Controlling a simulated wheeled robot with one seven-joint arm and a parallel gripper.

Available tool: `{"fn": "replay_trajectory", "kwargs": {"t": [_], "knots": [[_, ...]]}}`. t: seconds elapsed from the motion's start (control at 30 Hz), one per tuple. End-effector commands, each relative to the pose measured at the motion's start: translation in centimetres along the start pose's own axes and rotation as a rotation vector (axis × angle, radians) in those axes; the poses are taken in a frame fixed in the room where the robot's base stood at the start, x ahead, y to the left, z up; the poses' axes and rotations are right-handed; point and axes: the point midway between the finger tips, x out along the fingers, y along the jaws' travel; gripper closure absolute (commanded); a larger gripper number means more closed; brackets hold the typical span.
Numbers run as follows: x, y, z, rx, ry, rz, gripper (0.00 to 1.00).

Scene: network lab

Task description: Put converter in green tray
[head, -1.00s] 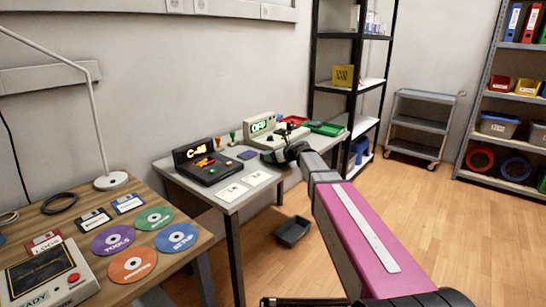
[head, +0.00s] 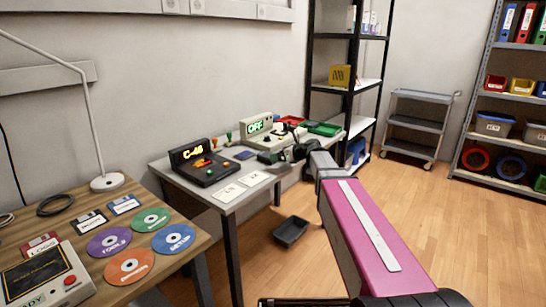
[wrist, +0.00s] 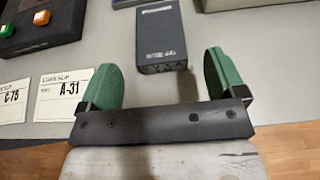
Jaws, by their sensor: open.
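A small black box with pale lettering, which looks like the converter (wrist: 162,38), lies on the grey table. In the wrist view it is ahead of my gripper (wrist: 165,82), roughly centred between the two green fingers. The fingers are open and apart from it, with nothing held. In the head view my gripper (head: 284,154) is low over the table's right part, and its fingers are too small to make out clearly. The green tray (head: 325,129) is at the table's far end, beyond my gripper.
A red tray (head: 290,120) is beside the green one. White label cards (head: 229,193) lie near the front edge. A dark bin (head: 291,231) is on the floor.

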Motion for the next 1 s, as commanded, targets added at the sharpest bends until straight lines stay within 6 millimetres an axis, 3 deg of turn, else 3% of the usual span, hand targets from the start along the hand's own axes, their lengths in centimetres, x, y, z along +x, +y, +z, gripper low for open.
{"fn": "replay_trajectory", "kwargs": {"t": [0.13, 0.3, 0.37, 0.57, 0.8, 1.0], "knots": [[-2.9, 0.1, 0.0, 0.000, 0.000, -0.001, 0.11], [-4.7, 0.1, 0.0, 0.000, 0.000, 0.000, 0.11], [-5.0, 0.1, 0.0, 0.000, 0.001, 0.000, 0.06], [-4.3, 0.1, 1.1, -0.009, 0.080, 0.022, 0.06], [-3.1, -0.1, 3.4, -0.009, 0.305, 0.023, 0.06], [-2.9, -0.2, 4.0, -0.001, 0.393, 0.002, 0.06]]}}
